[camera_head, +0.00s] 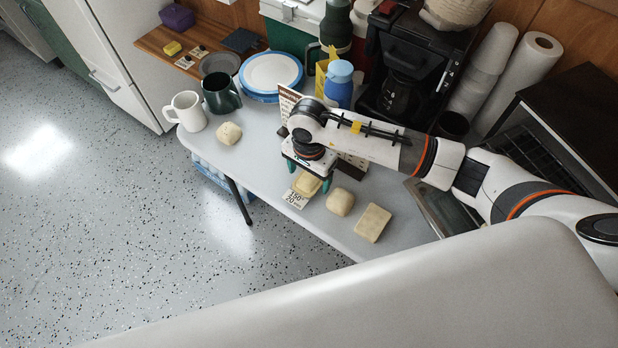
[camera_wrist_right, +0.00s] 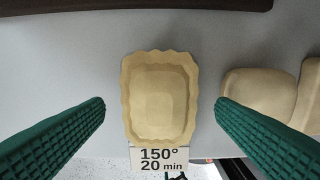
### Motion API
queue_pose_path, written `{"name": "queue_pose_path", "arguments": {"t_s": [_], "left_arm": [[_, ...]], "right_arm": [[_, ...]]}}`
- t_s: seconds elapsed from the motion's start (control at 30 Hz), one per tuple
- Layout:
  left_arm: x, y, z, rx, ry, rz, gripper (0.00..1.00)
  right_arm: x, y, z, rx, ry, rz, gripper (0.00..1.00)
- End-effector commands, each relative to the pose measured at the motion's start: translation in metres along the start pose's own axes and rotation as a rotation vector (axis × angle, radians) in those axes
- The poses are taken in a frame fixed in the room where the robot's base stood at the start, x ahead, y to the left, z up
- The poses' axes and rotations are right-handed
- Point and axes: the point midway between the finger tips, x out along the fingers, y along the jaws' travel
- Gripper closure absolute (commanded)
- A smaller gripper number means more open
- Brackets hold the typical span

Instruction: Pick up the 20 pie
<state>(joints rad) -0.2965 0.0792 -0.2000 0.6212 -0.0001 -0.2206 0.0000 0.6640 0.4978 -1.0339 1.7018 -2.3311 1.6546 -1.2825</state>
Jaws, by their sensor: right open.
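The 20 pie (camera_wrist_right: 159,97) is a pale pastry with a wavy rim and a sunken middle. A card (camera_wrist_right: 159,159) reading "150° 20 min" lies at its lower edge in the right wrist view. In the head view the pie (camera_head: 306,184) is partly hidden under my right gripper (camera_head: 308,180), and the card (camera_head: 296,199) lies in front of it. In the right wrist view my right gripper (camera_wrist_right: 160,112) is open, with one green finger on each side of the pie and a gap on both sides. My left gripper is not in view.
Two other pale pastries, one rounded (camera_head: 340,202) and one rectangular (camera_head: 373,223), lie right of the pie near the table edge. Another (camera_head: 229,133) lies left, near a white mug (camera_head: 187,111). Behind are a blue bottle (camera_head: 339,84), plates (camera_head: 271,73) and a coffee maker (camera_head: 415,62).

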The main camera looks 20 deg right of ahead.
Motion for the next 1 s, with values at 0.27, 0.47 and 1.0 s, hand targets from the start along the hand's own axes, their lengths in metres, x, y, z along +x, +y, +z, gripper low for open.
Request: {"name": "queue_pose_path", "arguments": {"t_s": [0.27, 0.47, 1.0], "left_arm": [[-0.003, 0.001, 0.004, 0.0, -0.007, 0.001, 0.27], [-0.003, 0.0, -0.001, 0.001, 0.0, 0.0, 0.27], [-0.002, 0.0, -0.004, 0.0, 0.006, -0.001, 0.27]], "right_arm": [[0.018, 0.001, 0.0, 0.0, 0.0, 0.001, 0.21], [0.018, 0.001, 0.0, 0.0, 0.0, 0.001, 0.32], [0.011, 0.002, 0.001, 0.0, -0.002, 0.005, 0.71]]}}
